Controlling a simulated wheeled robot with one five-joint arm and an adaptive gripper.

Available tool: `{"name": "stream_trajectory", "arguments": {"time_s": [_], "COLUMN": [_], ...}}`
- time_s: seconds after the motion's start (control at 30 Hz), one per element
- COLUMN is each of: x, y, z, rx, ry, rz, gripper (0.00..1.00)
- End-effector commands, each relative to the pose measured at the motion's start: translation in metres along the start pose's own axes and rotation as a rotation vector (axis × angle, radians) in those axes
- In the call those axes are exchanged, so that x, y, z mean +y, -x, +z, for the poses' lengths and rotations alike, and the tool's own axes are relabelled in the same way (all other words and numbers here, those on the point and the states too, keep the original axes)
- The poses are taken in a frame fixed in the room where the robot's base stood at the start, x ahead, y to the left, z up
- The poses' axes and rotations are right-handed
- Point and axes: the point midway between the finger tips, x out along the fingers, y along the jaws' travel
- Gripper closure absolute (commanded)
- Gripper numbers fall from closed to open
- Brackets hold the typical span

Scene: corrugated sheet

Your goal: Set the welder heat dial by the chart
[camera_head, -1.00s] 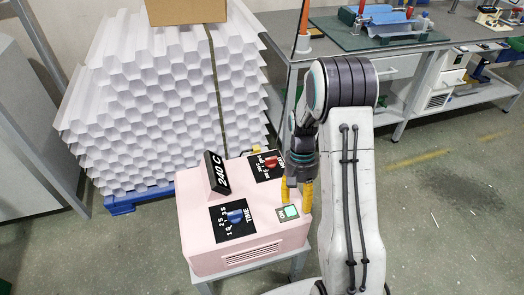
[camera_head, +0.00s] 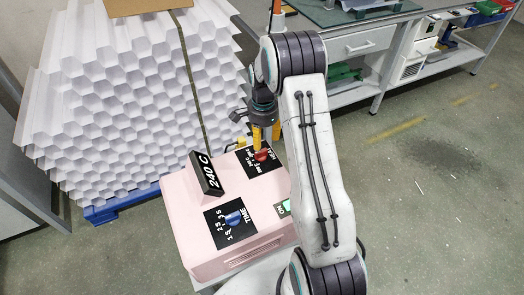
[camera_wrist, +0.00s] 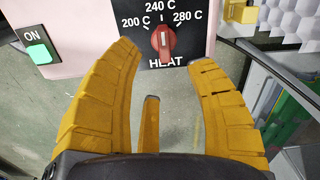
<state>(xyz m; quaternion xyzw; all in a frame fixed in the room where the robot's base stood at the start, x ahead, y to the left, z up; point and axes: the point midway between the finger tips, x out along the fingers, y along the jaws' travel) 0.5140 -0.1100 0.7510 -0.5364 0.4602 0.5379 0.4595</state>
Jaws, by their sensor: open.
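The pink welder box (camera_head: 180,215) bears a black HEAT panel with a red dial (camera_head: 262,155). In the wrist view the red dial (camera_wrist: 163,42) has a white mark pointing up toward 240 C, between 200 C and 280 C. A black sign (camera_head: 206,173) on the box reads 240 C. My gripper (camera_head: 267,136) is at the HEAT panel's far edge, partly covering it. In the wrist view my gripper (camera_wrist: 164,58) is open, its yellow fingers spread below and to either side of the dial, with nothing between them.
A blue TIME dial (camera_head: 234,218) is on the box's near side. A green ON button (camera_head: 284,207) is beside it, partly hidden by my arm. White honeycomb sheets (camera_head: 120,100) stand behind on a blue pallet (camera_head: 102,213). A workbench (camera_head: 365,40) is behind at right.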

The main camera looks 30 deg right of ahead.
Motion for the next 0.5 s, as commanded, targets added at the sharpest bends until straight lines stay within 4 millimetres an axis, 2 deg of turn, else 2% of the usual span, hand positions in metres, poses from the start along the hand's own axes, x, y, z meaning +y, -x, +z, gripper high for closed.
{"name": "stream_trajectory", "arguments": {"time_s": [0.27,0.5], "x": [0.000,0.000], "y": [-0.003,-0.029], "z": [0.000,0.000], "rx": [0.000,0.000], "ry": [-0.149,-0.160], "rz": [-0.001,0.001], "gripper": [0.50,0.50]}}
